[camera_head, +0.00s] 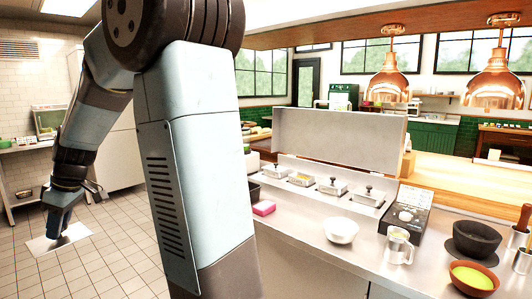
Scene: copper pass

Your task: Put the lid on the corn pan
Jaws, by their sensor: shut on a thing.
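My gripper (58,231) is at the lower left, out over the tiled floor and well away from the counter. It is shut on a flat, light grey lid (76,233), seen as a thin rectangle held about level; the grip itself is small and partly hidden. The corn pan (301,179) sits in the row of steel pans in the counter, open, with yellow contents showing. The other pans in the row, one to its left (274,172) and two to its right (332,187), have steel lids with dark knobs.
A raised steel cover (340,138) stands behind the pans. In front are a pink sponge (264,208) and white bowl (341,230).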

